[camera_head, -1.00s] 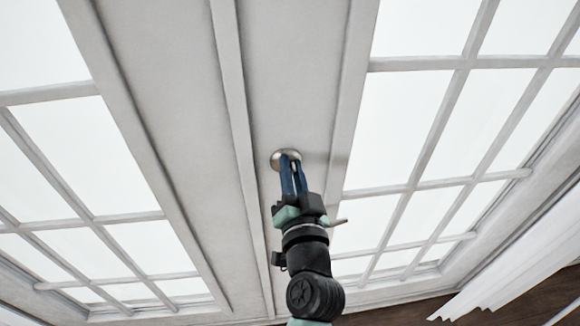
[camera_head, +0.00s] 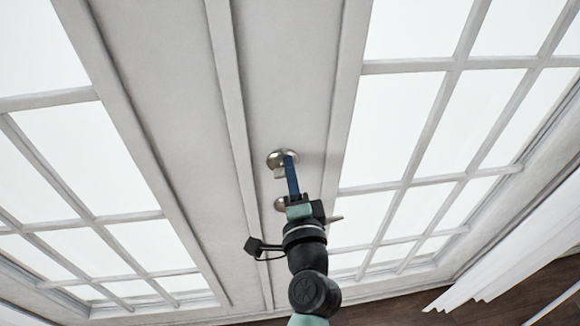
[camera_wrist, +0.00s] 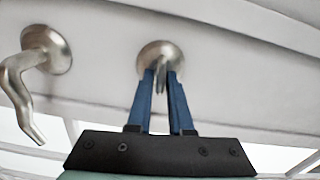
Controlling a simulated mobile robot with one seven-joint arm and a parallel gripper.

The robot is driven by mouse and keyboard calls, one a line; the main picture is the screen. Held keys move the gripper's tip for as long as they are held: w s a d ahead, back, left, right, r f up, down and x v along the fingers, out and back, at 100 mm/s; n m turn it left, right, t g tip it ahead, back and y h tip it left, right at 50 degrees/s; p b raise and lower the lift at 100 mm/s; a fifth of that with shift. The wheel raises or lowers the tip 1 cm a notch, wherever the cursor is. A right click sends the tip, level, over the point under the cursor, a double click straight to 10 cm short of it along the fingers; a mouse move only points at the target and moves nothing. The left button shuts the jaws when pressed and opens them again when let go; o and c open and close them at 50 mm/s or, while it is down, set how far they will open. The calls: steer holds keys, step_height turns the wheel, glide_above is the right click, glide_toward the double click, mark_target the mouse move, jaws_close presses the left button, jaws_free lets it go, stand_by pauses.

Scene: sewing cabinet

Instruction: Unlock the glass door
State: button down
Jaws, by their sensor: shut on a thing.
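The glass door (camera_head: 405,125) has a pale frame and white panes in the head view. A round metal lock plate with a small turn piece (camera_head: 281,159) sits on its pale stile. In the wrist view the same lock (camera_wrist: 158,56) shows at the top middle, its thin turn piece between my blue fingers. My gripper (camera_head: 288,158) is shut on this turn piece; the fingers also show in the wrist view (camera_wrist: 162,78). The fingers hide part of the plate and of the turn piece.
A curved metal door handle (camera_wrist: 25,85) stands out left of the lock in the wrist view. Its round base (camera_head: 279,204) shows just below the lock in the head view, beside my gripper. A white curtain (camera_head: 510,255) hangs at the right.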

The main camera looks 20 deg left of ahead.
steer(key=shift+f+m, duration=0.1)
steer(key=shift+m, duration=0.5)
steer(key=c, duration=0.9)
jaws_free()
steer(key=shift+c, duration=0.2)
steer(key=b+v, duration=0.3)
steer(key=v, duration=1)
